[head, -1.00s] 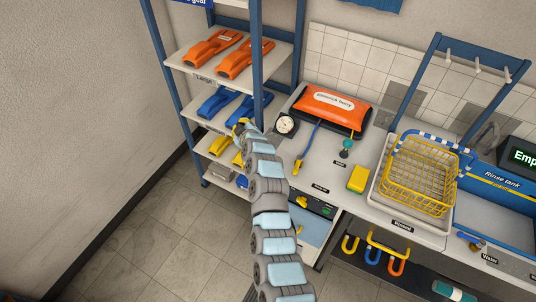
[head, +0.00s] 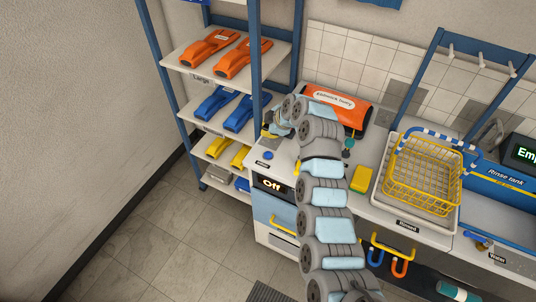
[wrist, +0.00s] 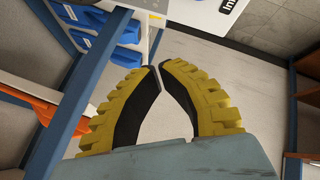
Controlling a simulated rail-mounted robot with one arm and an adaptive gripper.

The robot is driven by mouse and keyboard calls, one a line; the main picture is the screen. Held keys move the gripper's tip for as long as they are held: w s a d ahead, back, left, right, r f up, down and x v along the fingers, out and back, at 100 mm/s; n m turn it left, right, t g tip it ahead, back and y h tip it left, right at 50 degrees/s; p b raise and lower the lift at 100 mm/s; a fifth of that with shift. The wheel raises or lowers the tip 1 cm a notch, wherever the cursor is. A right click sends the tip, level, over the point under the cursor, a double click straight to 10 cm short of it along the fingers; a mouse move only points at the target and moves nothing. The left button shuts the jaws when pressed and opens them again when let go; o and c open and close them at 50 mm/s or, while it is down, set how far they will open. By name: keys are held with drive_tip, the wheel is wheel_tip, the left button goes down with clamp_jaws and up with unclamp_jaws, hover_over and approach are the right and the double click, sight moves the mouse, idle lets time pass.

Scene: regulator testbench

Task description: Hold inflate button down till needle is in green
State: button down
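In the head view, a blue button (head: 267,155) sits on the bench top near its left front corner, beside a small label (head: 263,164). My gripper (head: 271,132) is just behind the button, at the bench's left edge, partly hidden by my wrist. Part of the label (wrist: 229,5) shows at the top; I cannot make out the button there. The gauge and its needle are hidden behind my arm.
A display reading "Off" (head: 271,185) is on the bench front. A blue shelf rack (head: 256,60) with orange, blue and yellow items stands close on the left. A yellow sponge (head: 361,179) and yellow wire basket (head: 424,175) are to the right.

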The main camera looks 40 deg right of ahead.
drive_tip(key=shift+f, duration=0.1)
hover_over(267, 152)
drive_tip(key=shift+w+f+p, duration=0.1)
drive_tip(key=shift+f+p, duration=0.35)
drive_tip(key=shift+f, duration=2.35)
wheel_tip(267, 152, down, 3)
drive_tip(key=b, duration=0.2)
drive_tip(key=shift+b, duration=0.3)
drive_tip(key=shift+f+b, duration=1)
drive_tip(key=shift+b, duration=0.4)
idle(1.0)
drive_tip(key=shift+r, duration=0.1)
idle(1.0)
drive_tip(key=shift+r, duration=0.85)
drive_tip(key=shift+r, duration=0.15)
